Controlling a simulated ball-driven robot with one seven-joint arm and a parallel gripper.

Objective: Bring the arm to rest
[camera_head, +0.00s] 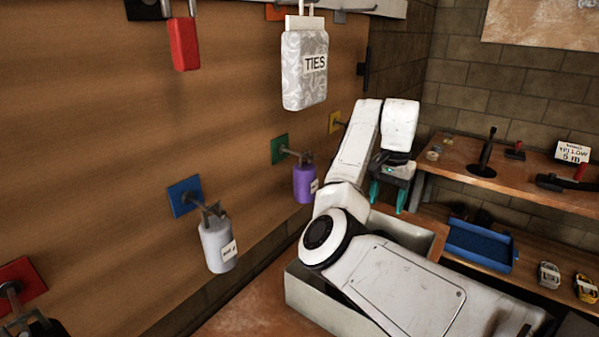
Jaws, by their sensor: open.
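My white arm reaches up from the lower right of the head view, bends at a round joint, rises, and folds over at the top. My gripper (387,194) hangs from its end with teal fingers pointing down. The fingers are apart with nothing seen between them. It hangs in front of the shelves, to the right of the wooden wall panel (130,110).
A purple canister (304,184) and a grey canister (216,246) hang from panel brackets left of my arm. A TIES bag (305,70) and a red padlock (184,43) hang higher. A blue tray (478,246) sits on the lower shelf; a pale bin (305,295) stands behind my arm.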

